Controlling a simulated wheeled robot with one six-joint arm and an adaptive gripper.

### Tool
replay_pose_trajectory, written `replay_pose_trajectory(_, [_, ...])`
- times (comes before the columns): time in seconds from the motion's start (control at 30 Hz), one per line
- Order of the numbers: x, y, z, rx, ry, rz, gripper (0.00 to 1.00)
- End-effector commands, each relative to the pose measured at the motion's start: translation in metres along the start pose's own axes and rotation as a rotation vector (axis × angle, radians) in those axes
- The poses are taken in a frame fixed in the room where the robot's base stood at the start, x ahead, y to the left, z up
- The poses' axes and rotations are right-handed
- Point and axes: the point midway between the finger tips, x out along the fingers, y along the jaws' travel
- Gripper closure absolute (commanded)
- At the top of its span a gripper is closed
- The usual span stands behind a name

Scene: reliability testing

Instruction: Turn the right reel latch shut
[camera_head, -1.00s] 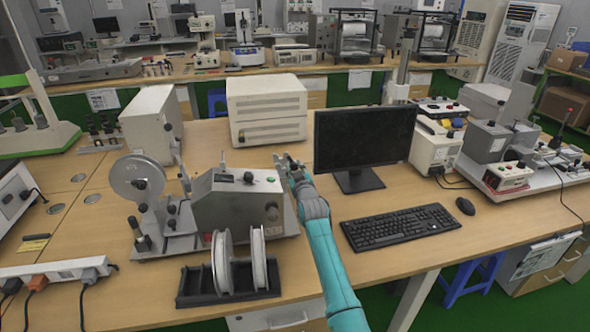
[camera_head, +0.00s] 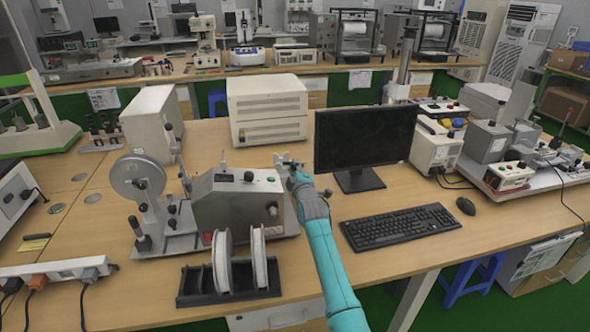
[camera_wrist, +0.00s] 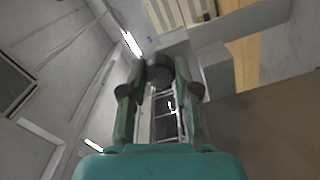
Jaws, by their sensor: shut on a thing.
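The grey reel machine (camera_head: 236,205) stands on the left part of the bench, with a large pale reel disc (camera_head: 138,178) at its left end.
Two pale reels on a black stand (camera_head: 228,278) are in front of the machine. A monitor (camera_head: 363,140) stands close to the right of my gripper, with a keyboard (camera_head: 400,227) before it. A cream box (camera_head: 267,108) stands behind. Bare bench lies between.

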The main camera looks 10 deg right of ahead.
Motion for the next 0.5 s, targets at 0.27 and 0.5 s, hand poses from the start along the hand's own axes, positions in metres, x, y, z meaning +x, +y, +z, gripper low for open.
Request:
replay_pose_trajectory(0.27, [-0.0001,-0.0011,-0.0006,-0.139,0.001,-0.001,1.0])
replay_pose_trajectory(0.5, [-0.0001,-0.0014,-0.0006,-0.189,0.001,-0.001,1.0])
